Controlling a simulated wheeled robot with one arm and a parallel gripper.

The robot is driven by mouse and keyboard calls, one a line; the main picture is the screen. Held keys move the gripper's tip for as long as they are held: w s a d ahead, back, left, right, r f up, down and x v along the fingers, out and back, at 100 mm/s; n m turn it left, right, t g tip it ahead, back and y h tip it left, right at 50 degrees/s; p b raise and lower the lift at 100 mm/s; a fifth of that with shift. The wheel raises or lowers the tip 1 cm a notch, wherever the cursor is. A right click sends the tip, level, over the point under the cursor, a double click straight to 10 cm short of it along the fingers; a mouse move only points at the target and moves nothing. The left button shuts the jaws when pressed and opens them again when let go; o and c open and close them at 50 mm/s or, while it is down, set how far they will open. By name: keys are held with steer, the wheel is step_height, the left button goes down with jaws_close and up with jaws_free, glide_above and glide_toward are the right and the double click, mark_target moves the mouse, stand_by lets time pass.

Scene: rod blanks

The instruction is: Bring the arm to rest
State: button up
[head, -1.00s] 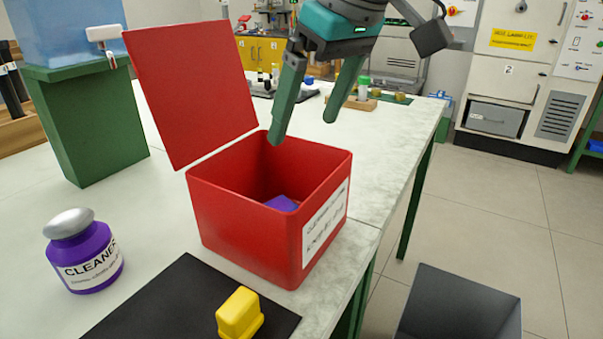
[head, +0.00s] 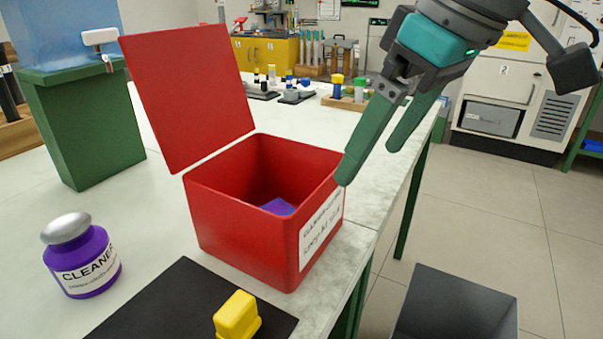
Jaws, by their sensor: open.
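My gripper (head: 368,165) is in the upper right of the head view, with its two green fingers apart and nothing between them. It hangs above and beside the right wall of the red box (head: 235,225). One fingertip overlaps the box's right rim in the picture; I cannot tell if they touch. The box's red lid (head: 188,95) stands open at the back left. A purple thing (head: 279,206) lies on the floor of the box.
A purple cleaner bottle (head: 82,257), a black mat (head: 165,305) and a yellow block (head: 237,316) are on the pale bench (head: 160,215). A green stand (head: 85,130) holds a water tank. A dark bin (head: 455,305) stands lower right.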

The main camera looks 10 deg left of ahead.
steer(key=s+d+f+m+g+h, duration=0.1)
steer(key=s+d+f+m, duration=0.2)
steer(key=f, duration=0.9)
steer(key=s+d+f+m+g+h, duration=0.1)
steer(key=s+d+f+m, duration=0.3)
steer(key=f, duration=0.7)
steer(key=s+d+f+m+g+h, duration=0.1)
steer(key=s+d+f+m+g, duration=0.1)
steer(key=f, duration=1)
steer(key=s+d+m, duration=0.1)
steer(key=s+d, duration=0.1)
steer(key=d, duration=0.1)
steer(key=shift+f+m+h, duration=0.3)
steer(key=shift+f, duration=0.05)
